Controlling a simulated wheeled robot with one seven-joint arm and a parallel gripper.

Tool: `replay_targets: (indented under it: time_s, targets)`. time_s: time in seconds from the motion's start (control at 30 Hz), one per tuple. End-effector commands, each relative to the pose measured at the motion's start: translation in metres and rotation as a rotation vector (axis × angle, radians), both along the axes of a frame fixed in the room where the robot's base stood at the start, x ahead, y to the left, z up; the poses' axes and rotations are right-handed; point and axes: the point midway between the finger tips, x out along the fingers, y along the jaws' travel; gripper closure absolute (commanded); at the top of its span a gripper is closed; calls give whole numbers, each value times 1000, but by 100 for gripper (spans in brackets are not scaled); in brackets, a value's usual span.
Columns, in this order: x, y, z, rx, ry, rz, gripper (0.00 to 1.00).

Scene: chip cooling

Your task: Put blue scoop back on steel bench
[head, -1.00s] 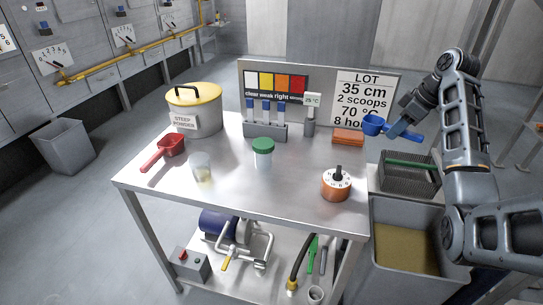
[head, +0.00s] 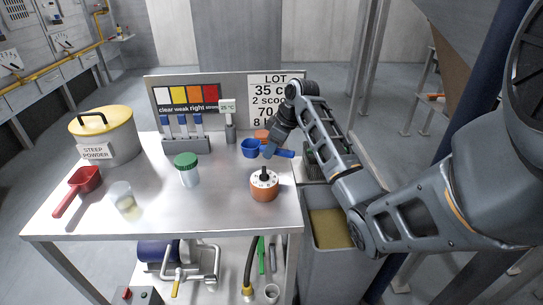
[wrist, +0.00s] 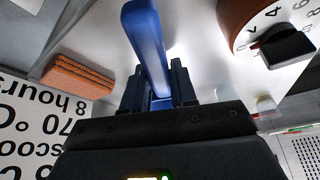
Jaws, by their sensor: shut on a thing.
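The blue scoop (head: 250,149) is over the right part of the steel bench (head: 215,215), behind the orange dial timer. My gripper (head: 269,150) is shut on the scoop's handle. In the wrist view the blue handle (wrist: 147,40) runs up between my two dark fingers (wrist: 158,90). The scoop's bowl is out of the wrist view. I cannot tell whether the scoop touches the bench top or hangs just above it.
The orange timer (head: 264,187) stands close in front of the scoop. An orange sponge-like block (wrist: 80,78) lies behind it. A green-lidded jar (head: 187,170), red scoop (head: 78,187), clear beaker (head: 124,199) and yellow-lidded pot (head: 105,135) stand further left. Bare steel lies between jar and timer.

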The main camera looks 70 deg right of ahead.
Motion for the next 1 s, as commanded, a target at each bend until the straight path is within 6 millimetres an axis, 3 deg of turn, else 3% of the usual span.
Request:
replay_targets:
  time_s: [0.2, 0.67, 0.7, 0.93, 1.0]
  targets:
    - [-1, 0, -28, 2, 2, -2, 100]
    - [-1, 0, -36, 0, 0, -1, 100]
    - [-1, 0, -35, 0, 1, 0, 69]
    - [-1, 0, -35, 0, 1, -1, 48]
    - [-1, 0, -35, 0, 1, -1, 48]
